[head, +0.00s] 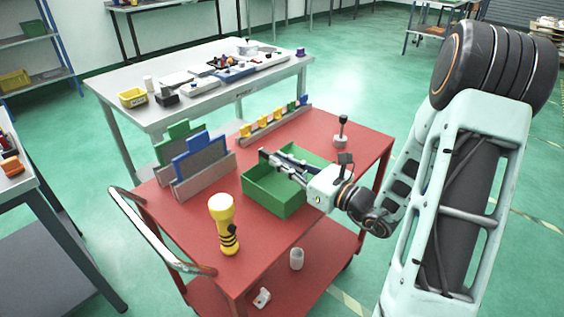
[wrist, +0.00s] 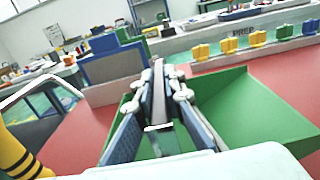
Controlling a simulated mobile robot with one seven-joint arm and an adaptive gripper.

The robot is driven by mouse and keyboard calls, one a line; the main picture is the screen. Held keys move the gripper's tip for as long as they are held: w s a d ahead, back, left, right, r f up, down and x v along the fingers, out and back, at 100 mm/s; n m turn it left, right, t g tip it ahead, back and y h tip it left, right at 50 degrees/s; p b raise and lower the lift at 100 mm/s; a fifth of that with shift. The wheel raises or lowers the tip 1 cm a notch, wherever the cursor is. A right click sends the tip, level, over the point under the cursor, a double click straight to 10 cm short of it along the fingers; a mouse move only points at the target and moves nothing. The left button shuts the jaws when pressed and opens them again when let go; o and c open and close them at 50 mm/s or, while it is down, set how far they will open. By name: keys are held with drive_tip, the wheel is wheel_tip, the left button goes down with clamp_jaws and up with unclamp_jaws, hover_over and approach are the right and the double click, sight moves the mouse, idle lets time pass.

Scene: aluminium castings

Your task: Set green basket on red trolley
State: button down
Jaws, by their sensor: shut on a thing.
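The green basket (head: 272,200) is on the top of the red trolley (head: 180,232), right of the yellow torch, and looks upright. I cannot tell whether its base fully touches the surface. My gripper (head: 265,156) reaches over the basket from the right, its fingers at the far left side. In the wrist view my gripper (wrist: 158,70) has its fingertips close together, shut on the basket's wall, which is mostly hidden between them. The basket's green inside (wrist: 245,105) shows to the right of the fingers.
A yellow torch (head: 224,222) stands near the trolley's front. Grey holders with a green panel (head: 178,143) and a blue panel (head: 196,153) stand at the left. A rail of yellow and blue pieces (head: 273,122) lies behind. A dark-topped post (head: 341,130) stands at the back right.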

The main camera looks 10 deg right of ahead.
drive_tip(key=c, duration=2)
unclamp_jaws()
drive_tip(key=shift+s+r, duration=0.1)
drive_tip(key=shift+r, duration=0.05)
drive_tip(key=p+v, duration=0.1)
drive_tip(key=v, duration=1)
drive_tip(key=shift+s+d, duration=0.25)
drive_tip(key=shift+s, duration=0.1)
